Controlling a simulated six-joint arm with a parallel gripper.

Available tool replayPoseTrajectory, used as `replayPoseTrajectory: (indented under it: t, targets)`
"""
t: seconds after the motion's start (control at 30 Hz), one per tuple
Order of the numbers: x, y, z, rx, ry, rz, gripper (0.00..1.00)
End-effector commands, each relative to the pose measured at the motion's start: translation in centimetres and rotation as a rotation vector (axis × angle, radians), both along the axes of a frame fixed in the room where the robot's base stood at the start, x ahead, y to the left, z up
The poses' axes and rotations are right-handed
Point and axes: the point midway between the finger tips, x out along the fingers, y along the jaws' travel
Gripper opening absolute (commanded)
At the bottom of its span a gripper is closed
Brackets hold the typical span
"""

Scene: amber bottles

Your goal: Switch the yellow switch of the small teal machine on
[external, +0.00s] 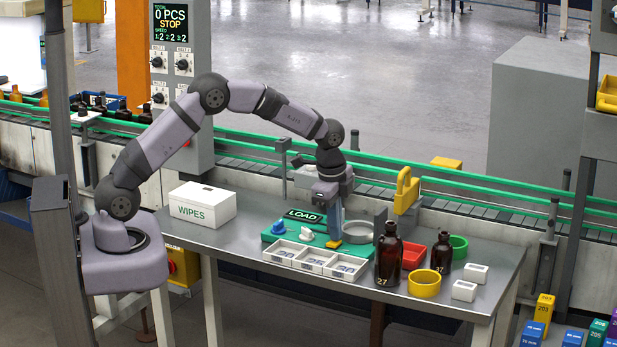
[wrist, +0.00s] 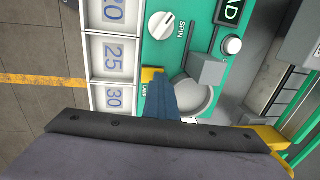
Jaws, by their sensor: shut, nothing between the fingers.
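The small teal machine (external: 274,236) stands on the metal table with a LOAD sign along its back. Its yellow switch (external: 333,244) is at the front right corner. In the wrist view the yellow switch (wrist: 149,75) is partly hidden behind my fingers, beside a small label. My gripper (external: 331,236) points down at the switch, shut and empty. In the wrist view the shut blue-grey fingertips (wrist: 160,82) overlap the switch's edge; I cannot tell whether they touch it. The switch's position, on or off, cannot be made out.
White numbered trays (external: 317,261) line the machine's front. A white SPIN knob (wrist: 162,25) and a blue knob (external: 279,227) are nearby. A WIPES box (external: 203,207) is left.

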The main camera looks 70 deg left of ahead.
Motion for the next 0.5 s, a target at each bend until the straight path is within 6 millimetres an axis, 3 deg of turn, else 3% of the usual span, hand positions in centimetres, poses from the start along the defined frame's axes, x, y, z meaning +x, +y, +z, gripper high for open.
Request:
replayPoseTrajectory:
  t: [0.17,0.5]
  targets:
    - [-1.05,-0.82,-0.43,-0.006,0.019,0.000,0.00]
    - [-1.10,-0.97,-0.23,-0.006,0.014,0.000,0.00]
